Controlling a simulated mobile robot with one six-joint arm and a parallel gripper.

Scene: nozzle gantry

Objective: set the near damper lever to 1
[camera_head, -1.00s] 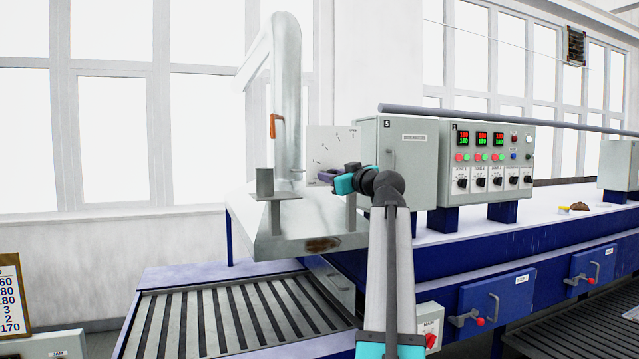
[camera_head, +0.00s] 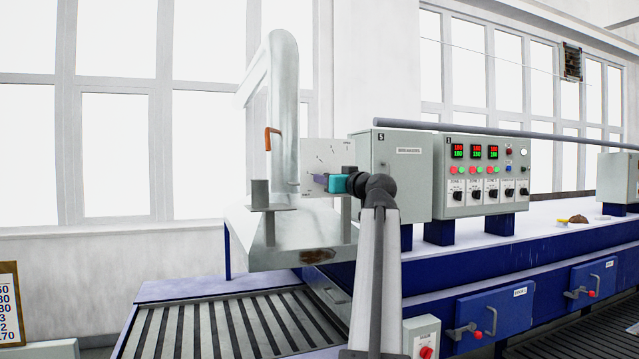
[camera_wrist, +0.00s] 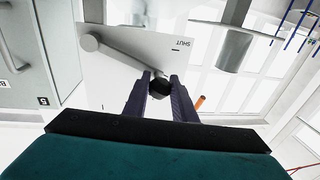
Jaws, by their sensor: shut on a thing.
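The near damper lever (camera_wrist: 125,61) is a grey bar on a pale plate (camera_wrist: 108,80) marked SHUT. In the wrist view it runs from a round pivot at upper left to a dark knob (camera_wrist: 159,87). My gripper (camera_wrist: 160,92) is shut on this knob, with one dark finger on each side. In the head view my gripper (camera_head: 322,180) is in front of the plate (camera_head: 318,152), which stands beside the bent metal duct. The lever is hidden there. The plate's scale marks are too small to read.
An orange handle (camera_head: 269,138) sits on the duct (camera_head: 283,100), left of the plate. A grey cabinet (camera_head: 405,165) and a control panel (camera_head: 488,170) stand close on the right. A metal hood (camera_head: 275,240) lies below, above a slatted conveyor (camera_head: 225,325).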

